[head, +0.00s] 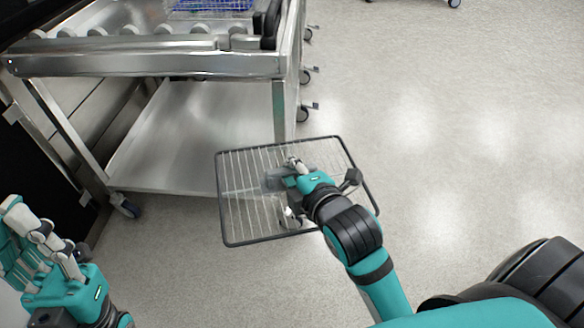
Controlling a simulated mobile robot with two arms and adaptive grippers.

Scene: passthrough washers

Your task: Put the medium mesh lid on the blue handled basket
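The mesh lid (247,212), a rectangular wire grid with a dark rim, is in front of the cart at the middle of the head view. My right gripper (291,180) is at the middle of the lid and appears shut on it, holding it above the floor. The wrist and fingers hide part of the grid. A blue basket (212,5) shows at the top edge, on the cart; it is cut off, so its handles cannot be made out. My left gripper (45,240) is at the lower left, away from both; its opening is unclear.
A steel cart (150,65) with a row of rollers along its top and a lower shelf (165,135) stands at the upper left. Its front corner post is close to the lid in the picture. The pale floor (440,130) to the right is clear.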

